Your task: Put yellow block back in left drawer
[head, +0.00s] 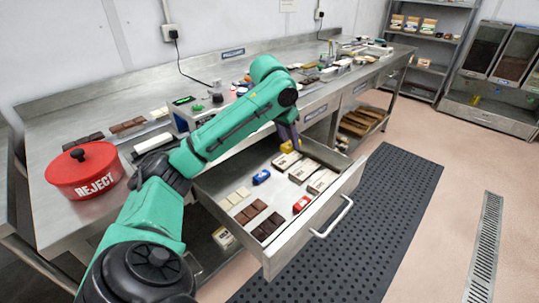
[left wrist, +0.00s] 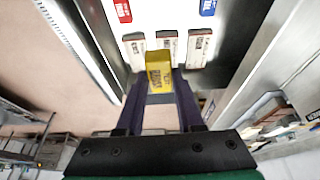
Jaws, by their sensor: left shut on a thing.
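The yellow block (left wrist: 158,76) is between the two fingers of my left gripper (left wrist: 158,95), which is shut on it. In the head view the yellow block (head: 287,146) shows at the fingertips of the left gripper (head: 289,140), over the back part of the open drawer (head: 318,222). Whether it touches the drawer floor I cannot tell. The drawer holds a blue block (head: 261,177), a red block (head: 301,204), several labelled boxes (head: 304,170) and white and brown chocolate pieces (head: 256,212). My right gripper is not in view.
A red REJECT pot (head: 85,171) stands on the steel bench (head: 60,131) at the left. Chocolate bars, a small device and other items line the bench. A black floor mat (head: 385,200) lies beside the drawer. Shelves (head: 430,60) stand at the back right.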

